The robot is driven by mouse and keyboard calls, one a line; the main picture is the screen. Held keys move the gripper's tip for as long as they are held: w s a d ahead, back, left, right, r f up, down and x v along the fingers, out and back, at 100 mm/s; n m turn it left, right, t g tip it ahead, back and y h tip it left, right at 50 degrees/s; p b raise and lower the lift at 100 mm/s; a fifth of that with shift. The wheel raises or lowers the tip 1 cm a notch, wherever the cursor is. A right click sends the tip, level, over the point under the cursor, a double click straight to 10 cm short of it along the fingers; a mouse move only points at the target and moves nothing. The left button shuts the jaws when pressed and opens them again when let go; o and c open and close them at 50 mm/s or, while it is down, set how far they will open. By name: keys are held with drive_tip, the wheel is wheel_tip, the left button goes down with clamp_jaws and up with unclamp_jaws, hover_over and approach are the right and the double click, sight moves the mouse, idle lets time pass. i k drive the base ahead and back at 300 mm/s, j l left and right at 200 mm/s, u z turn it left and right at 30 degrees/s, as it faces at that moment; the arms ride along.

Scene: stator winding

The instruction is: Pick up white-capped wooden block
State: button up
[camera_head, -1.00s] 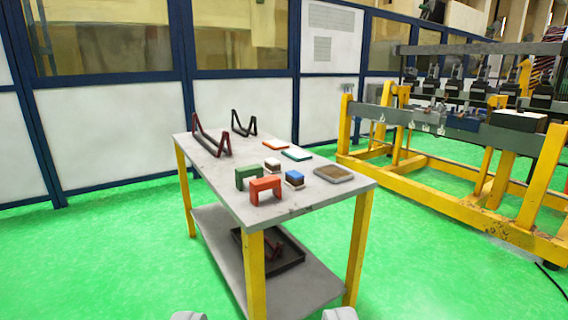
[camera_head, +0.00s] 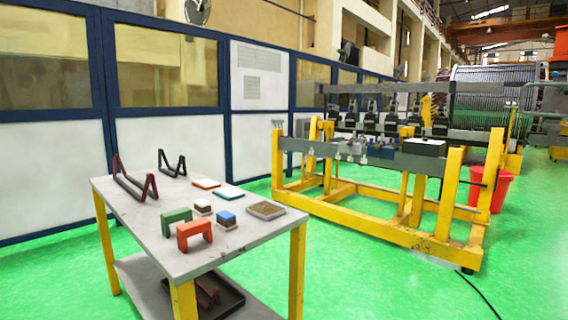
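The white-capped wooden block (camera_head: 203,206) stands on the grey top of a table (camera_head: 150,225) at the lower left. It is small, with a white top over a brown lower part. A blue-capped block (camera_head: 227,220) stands close to its right and nearer to me. A green bridge-shaped piece (camera_head: 176,221) is at its left, and an orange bridge-shaped piece (camera_head: 194,233) is in front of it. My gripper is not in view.
A brown tray (camera_head: 266,210), two flat plates, orange-edged (camera_head: 206,184) and teal-edged (camera_head: 228,192), and dark V-shaped stands (camera_head: 135,180) share the table. A yellow-framed machine (camera_head: 375,200) and a red bin (camera_head: 490,188) stand at right. Green floor (camera_head: 400,290) is open at front right.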

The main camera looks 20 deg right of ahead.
sight(202, 207)
drive_tip(key=i+l, duration=0.2)
drive_tip(key=i, duration=0.4)
drive_tip(key=i+l+z, duration=0.1)
drive_tip(key=i+l, duration=0.15)
drive_tip(key=i, duration=0.35)
drive_tip(key=i+l+z, duration=0.1)
drive_tip(key=i, duration=0.5)
drive_tip(key=i+l, duration=0.2)
drive_tip(key=i, duration=0.4)
